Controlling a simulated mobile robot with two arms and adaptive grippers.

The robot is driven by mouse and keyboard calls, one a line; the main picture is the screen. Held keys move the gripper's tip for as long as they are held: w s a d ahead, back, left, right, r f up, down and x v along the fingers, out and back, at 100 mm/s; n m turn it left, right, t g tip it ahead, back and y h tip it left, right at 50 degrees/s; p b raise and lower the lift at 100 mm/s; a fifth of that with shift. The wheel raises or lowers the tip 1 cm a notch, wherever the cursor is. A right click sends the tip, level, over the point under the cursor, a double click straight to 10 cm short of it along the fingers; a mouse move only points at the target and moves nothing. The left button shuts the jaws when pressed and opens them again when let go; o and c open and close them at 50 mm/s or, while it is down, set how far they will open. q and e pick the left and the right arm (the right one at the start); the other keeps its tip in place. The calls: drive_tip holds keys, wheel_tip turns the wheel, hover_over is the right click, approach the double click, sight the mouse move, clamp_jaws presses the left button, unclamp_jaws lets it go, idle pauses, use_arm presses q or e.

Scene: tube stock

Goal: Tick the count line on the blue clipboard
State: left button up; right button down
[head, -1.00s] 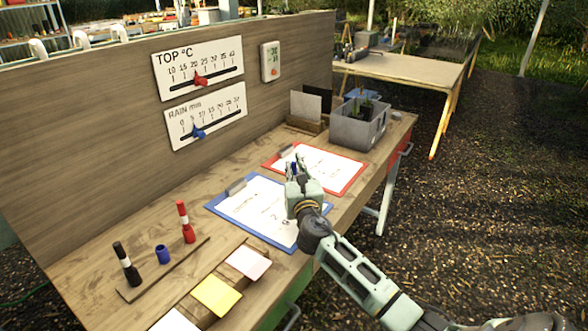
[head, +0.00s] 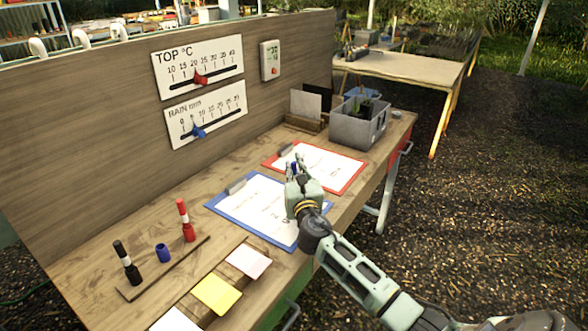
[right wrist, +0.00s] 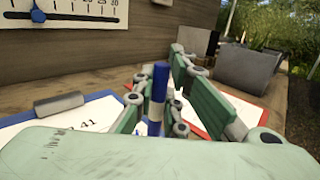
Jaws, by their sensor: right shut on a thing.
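The blue clipboard (head: 222,212) lies flat on the bench with a white printed sheet and a grey clip. Its blue edge and clip also show at the left in the right wrist view (right wrist: 103,96). My right gripper (head: 296,172) is over the clipboard's right side, by the gap to the red clipboard, and covers part of the sheet. It is shut on a blue marker with a white band, which stands about upright between the green fingers in the right wrist view (right wrist: 158,92). The marker's lower end is hidden, so I cannot tell whether it touches the paper. My left gripper is out of view.
A red clipboard (head: 352,186) lies just beyond, with a grey bin (head: 357,130) behind it. Black (head: 129,266) and red (head: 187,224) markers stand at the left by a blue cap (head: 162,253). Coloured cards (head: 217,295) lie at the front edge. A gauge panel rises behind.

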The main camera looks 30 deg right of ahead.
drive_tip(key=shift+s+d, duration=0.2)
drive_tip(key=shift+d, duration=0.1)
idle(0.4)
drive_tip(key=shift+p, duration=0.3)
drive_tip(key=shift+w, duration=0.7)
idle(0.3)
drive_tip(key=shift+d, duration=0.1)
idle(0.5)
drive_tip(key=shift+r, duration=0.1)
wheel_tip(320, 180, up, 3)
drive_tip(key=p, duration=0.3)
idle(0.3)
